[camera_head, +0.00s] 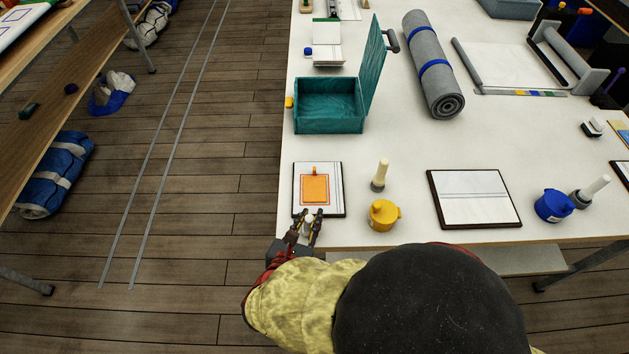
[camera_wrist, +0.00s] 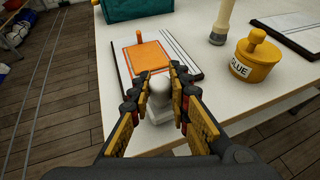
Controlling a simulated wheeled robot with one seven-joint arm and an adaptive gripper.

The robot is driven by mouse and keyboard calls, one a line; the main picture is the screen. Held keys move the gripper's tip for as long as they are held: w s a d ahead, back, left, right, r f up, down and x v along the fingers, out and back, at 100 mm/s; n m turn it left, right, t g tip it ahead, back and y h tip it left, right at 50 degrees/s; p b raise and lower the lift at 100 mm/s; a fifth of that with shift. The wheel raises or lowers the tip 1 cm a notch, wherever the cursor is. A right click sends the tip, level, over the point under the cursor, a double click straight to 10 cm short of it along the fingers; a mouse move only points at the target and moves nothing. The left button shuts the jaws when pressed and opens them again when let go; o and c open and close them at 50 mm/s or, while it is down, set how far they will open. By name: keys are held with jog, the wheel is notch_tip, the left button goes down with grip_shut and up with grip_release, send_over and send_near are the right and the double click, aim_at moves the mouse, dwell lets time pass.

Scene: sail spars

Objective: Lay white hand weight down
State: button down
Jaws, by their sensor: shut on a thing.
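My gripper (camera_head: 308,216) is at the front left edge of the white table (camera_head: 392,215). It is shut on the white hand weight (camera_wrist: 160,92), whose rounded top shows between the fingers in the wrist view. The weight's lower part is partly hidden, and I cannot tell whether it touches the table. Just beyond the weight lies a dark-edged board (camera_head: 337,178) with a white sheet. An orange square (camera_head: 315,190) with a small orange knob lies on that board. It also shows in the wrist view (camera_wrist: 148,56).
To the right stand a yellow glue pot (camera_head: 382,215), a pale-handled tool (camera_head: 380,172) and another board (camera_head: 475,198). A blue pot (camera_head: 553,206) is farther right. An open teal box (camera_head: 328,105) and a grey roll (camera_head: 433,65) lie behind. Bare table separates box and board.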

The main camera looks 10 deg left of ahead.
jog(key=shift+f, duration=0.4)
jog(key=c, duration=1.6)
grip_release()
jog(key=v, duration=0.7)
jog(key=shift+s+r, duration=0.15)
jog(key=shift+s, duration=0.1)
